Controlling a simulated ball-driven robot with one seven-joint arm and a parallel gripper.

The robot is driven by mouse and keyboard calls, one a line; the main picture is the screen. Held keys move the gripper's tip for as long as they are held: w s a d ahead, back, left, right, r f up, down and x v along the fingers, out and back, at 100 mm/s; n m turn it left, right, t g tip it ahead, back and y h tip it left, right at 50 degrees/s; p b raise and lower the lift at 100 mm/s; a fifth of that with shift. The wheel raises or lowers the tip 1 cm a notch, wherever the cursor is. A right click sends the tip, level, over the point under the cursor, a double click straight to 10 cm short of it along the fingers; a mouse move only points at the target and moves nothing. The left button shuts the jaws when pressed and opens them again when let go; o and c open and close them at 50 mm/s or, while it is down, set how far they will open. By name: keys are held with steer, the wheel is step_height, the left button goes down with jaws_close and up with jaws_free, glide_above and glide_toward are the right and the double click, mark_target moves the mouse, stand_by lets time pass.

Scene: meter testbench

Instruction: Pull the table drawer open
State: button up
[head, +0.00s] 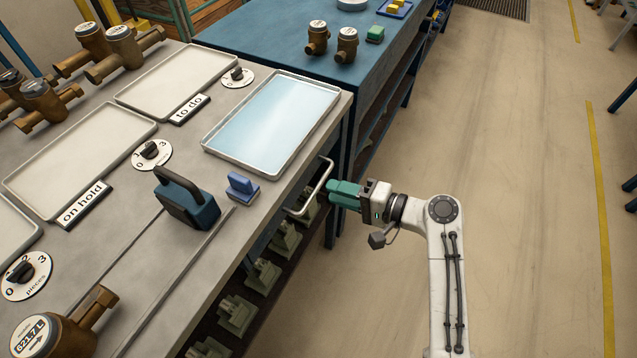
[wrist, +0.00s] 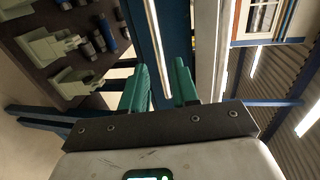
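The drawer handle (head: 322,181) is a pale metal bar that stands out from the front edge of the grey worktable (head: 228,228). The drawer front below the tabletop is mostly hidden from above, and I see no clear gap of an open drawer. My gripper (head: 331,190) has teal fingers and is at the handle from the aisle side. In the wrist view the handle bar (wrist: 154,40) runs between the two fingers of my gripper (wrist: 161,80). The fingers are apart, with the bar closer to the right finger; I see no firm grip.
A light blue tray (head: 272,118), a blue block (head: 242,188) and a dark handled weight (head: 187,198) stand on the worktable. Grey-green parts (head: 263,275) fill the shelf below. A blue bench (head: 290,45) adjoins at the back. The aisle floor (head: 520,200) to the right is clear.

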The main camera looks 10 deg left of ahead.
mark_target(317, 186)
steer(key=x, duration=0.5)
steer(key=shift+a, duration=0.35)
jaws_close()
